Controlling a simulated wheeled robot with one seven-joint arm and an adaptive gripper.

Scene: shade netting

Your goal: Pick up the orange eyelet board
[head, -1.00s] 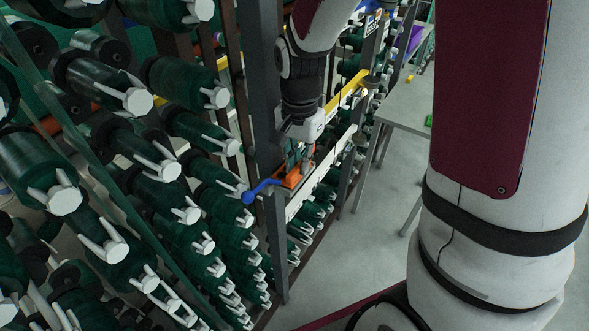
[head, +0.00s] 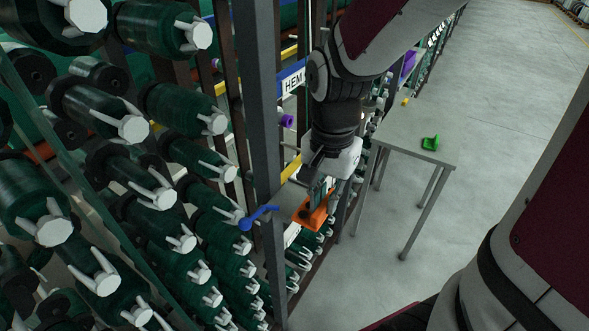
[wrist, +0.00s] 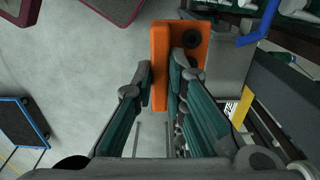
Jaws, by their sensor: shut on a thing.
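The orange eyelet board (head: 316,213) hangs in my gripper (head: 322,192), in front of the rack's grey post in the head view. In the wrist view the board (wrist: 160,45) is an orange angled piece with a dark round eyelet. My gripper's fingers (wrist: 161,78) are shut on its upright flange, one finger on each side. The right finger hides part of the board. It seems to be clear of the rack's ledge, though the head view does not show the gap well.
Racks of dark green spools with white ends (head: 125,128) fill the left. A blue lever (head: 257,217) sticks out by the grey post (head: 268,120). A grey table (head: 415,147) with a green object (head: 430,143) stands at right. Open floor (head: 490,110) lies beyond it.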

